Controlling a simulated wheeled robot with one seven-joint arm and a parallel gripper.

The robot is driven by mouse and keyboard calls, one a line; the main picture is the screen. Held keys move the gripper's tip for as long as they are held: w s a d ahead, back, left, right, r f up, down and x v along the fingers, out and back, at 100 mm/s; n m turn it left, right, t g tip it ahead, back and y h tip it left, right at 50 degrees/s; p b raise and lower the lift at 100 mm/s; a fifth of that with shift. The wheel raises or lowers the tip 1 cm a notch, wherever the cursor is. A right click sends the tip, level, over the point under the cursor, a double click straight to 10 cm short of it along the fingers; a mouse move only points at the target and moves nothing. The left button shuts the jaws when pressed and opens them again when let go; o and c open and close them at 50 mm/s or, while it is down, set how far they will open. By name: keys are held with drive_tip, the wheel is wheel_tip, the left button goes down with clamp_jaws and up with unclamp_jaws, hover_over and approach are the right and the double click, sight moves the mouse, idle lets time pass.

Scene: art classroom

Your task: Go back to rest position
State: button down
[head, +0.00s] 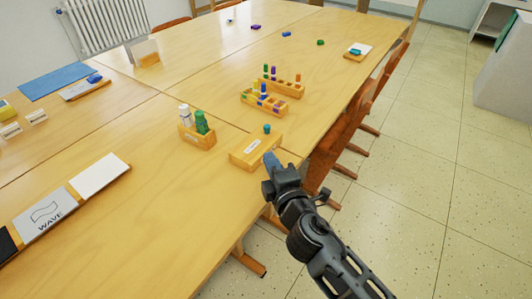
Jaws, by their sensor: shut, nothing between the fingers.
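My gripper (271,160) is at the near right edge of the wooden table (120,225), in the lower middle of the head view. Its fingers look shut, with nothing seen between them. The fingertips are beside the right end of a wooden block with a white label (252,150); I cannot tell whether they touch it. A small teal peg (267,129) stands on that block. My arm reaches in from the lower right, over the floor.
A wooden holder (197,139) with a green and a white bottle stands left of the block. Two peg racks (272,105) are behind it. Cards (99,176) lie at the left. Chairs (335,150) line the right edge.

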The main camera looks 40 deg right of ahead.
drive_tip(key=shift+v, duration=1.35)
drive_tip(key=shift+s, duration=0.1)
drive_tip(key=s+a+f+m+g+y, duration=0.1)
drive_tip(key=s+a+m+y, duration=0.15)
drive_tip(key=s, duration=0.75)
drive_tip(key=s+a+f+m+y, duration=0.1)
drive_tip(key=s+a+m+y, duration=0.15)
drive_tip(key=s, duration=0.65)
drive_tip(key=s+a+r+m+p, duration=0.1)
drive_tip(key=s+a+r+m, duration=0.1)
drive_tip(key=s+r+m, duration=0.6)
drive_tip(key=s+r, duration=0.2)
drive_tip(key=s, duration=0.4)
drive_tip(key=shift+s+r+m+y, duration=0.3)
drive_tip(key=shift+s+r, duration=0.1)
drive_tip(key=shift+a, duration=0.1)
